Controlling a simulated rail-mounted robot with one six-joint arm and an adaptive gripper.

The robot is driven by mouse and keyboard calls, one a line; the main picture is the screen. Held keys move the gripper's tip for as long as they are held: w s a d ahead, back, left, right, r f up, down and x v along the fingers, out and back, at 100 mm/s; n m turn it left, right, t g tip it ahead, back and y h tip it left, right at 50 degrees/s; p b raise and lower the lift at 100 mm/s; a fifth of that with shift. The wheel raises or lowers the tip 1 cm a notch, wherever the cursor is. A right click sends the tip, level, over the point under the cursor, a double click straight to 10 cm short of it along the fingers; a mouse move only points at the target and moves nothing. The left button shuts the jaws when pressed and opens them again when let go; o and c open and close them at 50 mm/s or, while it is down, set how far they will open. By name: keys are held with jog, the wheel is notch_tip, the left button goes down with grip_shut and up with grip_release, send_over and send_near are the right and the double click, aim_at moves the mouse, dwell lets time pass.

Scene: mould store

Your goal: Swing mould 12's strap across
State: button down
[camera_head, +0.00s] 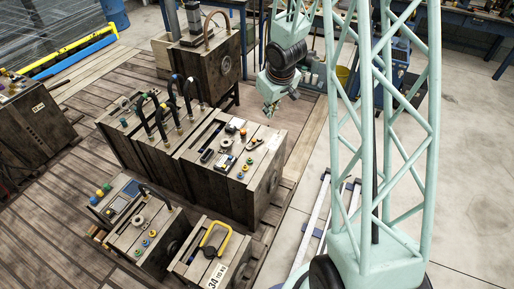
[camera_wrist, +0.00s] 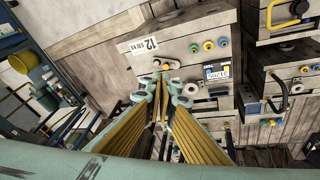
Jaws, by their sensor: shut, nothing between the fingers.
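Mould 12 is a wooden block (camera_head: 262,192) in the middle of the head view; its "12" label (camera_wrist: 142,46) shows in the wrist view. Its strap looks like the small tan-orange bar with dark ends (camera_wrist: 167,64) on its top, near the label. The strap also shows in the head view (camera_head: 254,144), lying flat. My gripper (camera_head: 270,108) is shut and empty. In the wrist view its fingertips (camera_wrist: 163,84) are just below the strap. I cannot tell whether they touch it.
A mould with a yellow handle (camera_head: 214,240) stands in front. Bare floor (camera_head: 464,150) lies at right.

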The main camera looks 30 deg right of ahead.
aim_at(255, 150)
notch_tip(255, 150, down, 19)
jog(key=y, duration=0.2)
jog(key=shift+w+d+r+n, duration=0.15)
jog(key=shift+w+d+n, duration=0.15)
jog(key=shift+w+d, duration=0.15)
jog(key=b+x, duration=0.3)
jog(key=x, duration=0.7)
jog(key=shift+w, duration=0.1)
jog(key=shift+w+a, duration=0.3)
jog(key=shift+w, duration=0.7)
jog(key=shift+w+a, duration=0.2)
jog(key=shift+w, duration=0.75)
jog(key=shift+d, duration=0.1)
